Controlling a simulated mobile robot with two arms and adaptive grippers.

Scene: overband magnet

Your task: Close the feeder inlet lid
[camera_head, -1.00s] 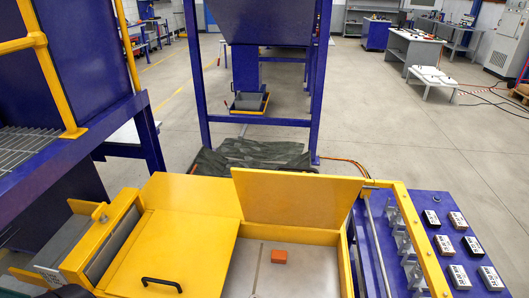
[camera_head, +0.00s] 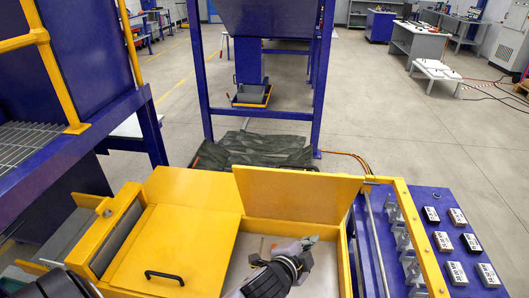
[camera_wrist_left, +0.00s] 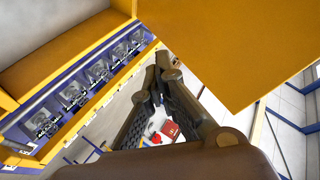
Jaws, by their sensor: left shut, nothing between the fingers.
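The raised yellow lid (camera_head: 297,196) stands upright at the back of the feeder's right-hand opening. A flat yellow cover (camera_head: 185,245) with a black handle (camera_head: 164,277) lies to its left. My left gripper (camera_head: 308,243) is over the right-hand opening, in front of the raised lid. It is shut and empty; contact with the lid cannot be told. In the left wrist view its dark fingers (camera_wrist_left: 160,70) come together beside a large yellow panel (camera_wrist_left: 225,45), which appears to be the lid. My right gripper is out of view.
A yellow rail (camera_head: 418,235) and a blue panel (camera_head: 440,215) with several labelled blocks stand right of the feeder. A blue frame (camera_head: 316,110) rises behind it. Yellow railing (camera_head: 50,75) is at the left. Open floor (camera_head: 410,130) lies at the back right.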

